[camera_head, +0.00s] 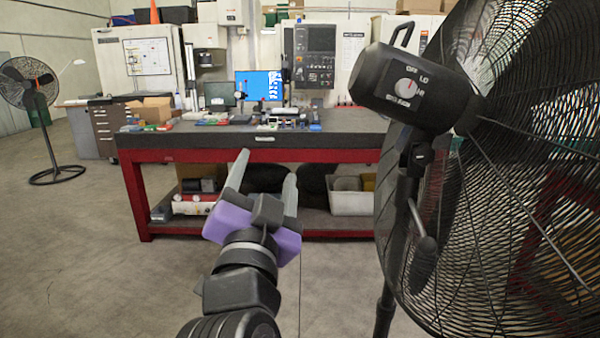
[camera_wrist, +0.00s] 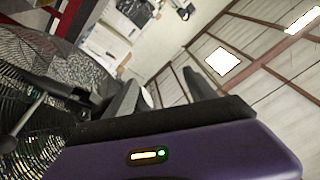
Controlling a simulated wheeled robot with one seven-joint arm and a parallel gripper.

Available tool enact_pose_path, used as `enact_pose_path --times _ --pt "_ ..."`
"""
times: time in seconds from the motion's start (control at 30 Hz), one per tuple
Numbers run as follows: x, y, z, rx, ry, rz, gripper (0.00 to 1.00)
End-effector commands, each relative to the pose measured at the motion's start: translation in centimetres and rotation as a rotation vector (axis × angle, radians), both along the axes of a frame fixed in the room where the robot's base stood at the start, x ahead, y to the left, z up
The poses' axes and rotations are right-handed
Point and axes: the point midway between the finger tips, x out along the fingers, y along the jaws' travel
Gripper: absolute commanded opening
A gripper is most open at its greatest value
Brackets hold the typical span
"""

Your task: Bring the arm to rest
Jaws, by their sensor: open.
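My gripper (camera_head: 267,168) has a purple body and two pale grey fingers. In the head view it points away from me, in front of the red-framed workbench (camera_head: 262,156). The fingers stand well apart and nothing is between them. In the wrist view the purple body fills the bottom and the fingers (camera_wrist: 166,90) are spread, with wall and ceiling behind them. My arm reaches up from the bottom of the head view.
A large black fan (camera_head: 408,87) stands close on the right. A smaller fan (camera_head: 38,100) stands far left. The bench holds monitors (camera_head: 259,84) and small parts. Machines (camera_head: 322,50) stand behind. The grey floor (camera_head: 90,250) at left is clear.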

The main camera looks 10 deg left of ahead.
Motion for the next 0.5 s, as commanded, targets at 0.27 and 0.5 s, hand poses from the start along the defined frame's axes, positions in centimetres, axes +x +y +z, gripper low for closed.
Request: enact_pose_path --times 0.27,0.5 --pt "-3.9 1.8 0.4 -0.217 -0.176 0.103 0.65" --pt "-6.7 -0.6 -5.8 -0.384 -0.227 0.136 0.65"
